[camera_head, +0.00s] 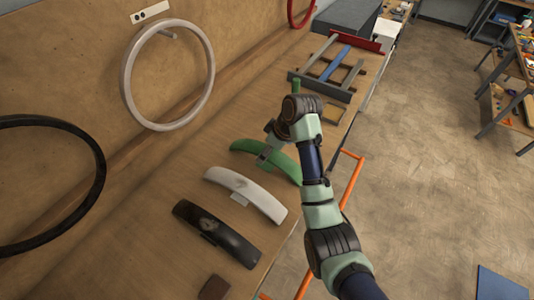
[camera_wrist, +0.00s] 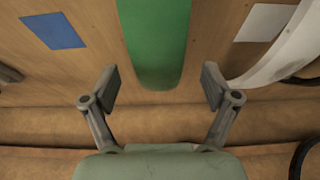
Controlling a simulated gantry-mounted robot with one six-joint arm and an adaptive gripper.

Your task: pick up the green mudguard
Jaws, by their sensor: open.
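The green mudguard (camera_head: 277,162) is a curved strip lying on the wooden bench, beyond the white mudguard. In the wrist view its rounded end (camera_wrist: 157,50) shows between the fingers, with a gap on each side. My gripper (camera_head: 264,154) is over the green mudguard in the head view and hides part of its middle. In the wrist view my gripper (camera_wrist: 161,88) is open and empty, with its fingers spread wider than the mudguard. I cannot tell the exact height above it.
A white mudguard (camera_head: 248,190) and a black mudguard (camera_head: 218,232) lie nearer on the bench (camera_head: 150,240). A white ring (camera_head: 127,80) and a black ring (camera_head: 98,185) hang on the wall board. A grey frame (camera_head: 320,83) lies farther back. Orange bars (camera_head: 355,175) run beside the bench's right edge.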

